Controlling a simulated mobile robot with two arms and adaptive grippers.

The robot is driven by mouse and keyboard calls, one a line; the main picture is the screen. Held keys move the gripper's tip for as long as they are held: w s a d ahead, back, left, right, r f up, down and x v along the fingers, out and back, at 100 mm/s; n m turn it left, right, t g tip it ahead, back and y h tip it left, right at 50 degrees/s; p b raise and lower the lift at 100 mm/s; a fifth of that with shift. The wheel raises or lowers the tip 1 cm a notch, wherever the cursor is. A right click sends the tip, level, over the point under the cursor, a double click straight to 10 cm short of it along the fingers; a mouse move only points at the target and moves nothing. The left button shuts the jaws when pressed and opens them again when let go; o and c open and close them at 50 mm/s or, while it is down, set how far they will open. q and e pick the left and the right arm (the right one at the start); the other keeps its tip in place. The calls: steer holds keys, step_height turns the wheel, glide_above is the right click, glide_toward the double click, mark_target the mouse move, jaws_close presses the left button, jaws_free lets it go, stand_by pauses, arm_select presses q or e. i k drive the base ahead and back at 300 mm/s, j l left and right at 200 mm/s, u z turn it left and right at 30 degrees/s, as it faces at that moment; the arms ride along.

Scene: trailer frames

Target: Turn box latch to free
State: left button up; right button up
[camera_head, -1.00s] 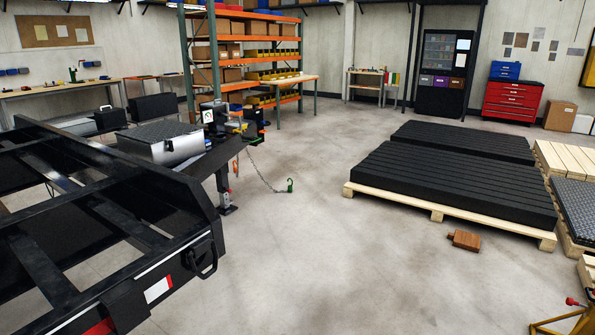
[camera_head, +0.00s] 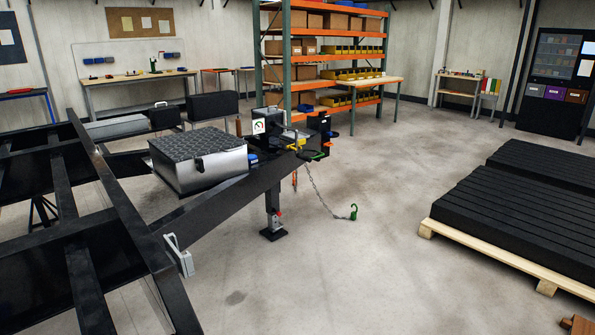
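A silver metal box (camera_head: 205,170) with a dark tread-pattern lid sits on the front tongue of the black trailer frame (camera_head: 140,232). Its lid looks closed. A small dark latch (camera_head: 199,165) shows on the upper part of its front side; its exact position is too small to tell. Neither of my grippers is in view.
A jack leg (camera_head: 273,212) stands under the trailer tongue, and a chain with a green hook (camera_head: 353,212) hangs to the floor. A pallet with black beams (camera_head: 530,205) stands at right. The floor between is clear. Orange shelving (camera_head: 330,60) stands behind.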

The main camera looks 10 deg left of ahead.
mark_target(201, 169)
steer(key=i+l+u, duration=0.2)
steer(key=i+u, duration=0.15)
steer(key=i+l+u, duration=0.6)
steer(key=u, duration=0.15)
steer(key=i+u, duration=0.15)
steer(key=u, duration=0.3)
steer(key=i+l+u, duration=0.1)
steer(key=u, duration=0.35)
steer(key=l, duration=0.1)
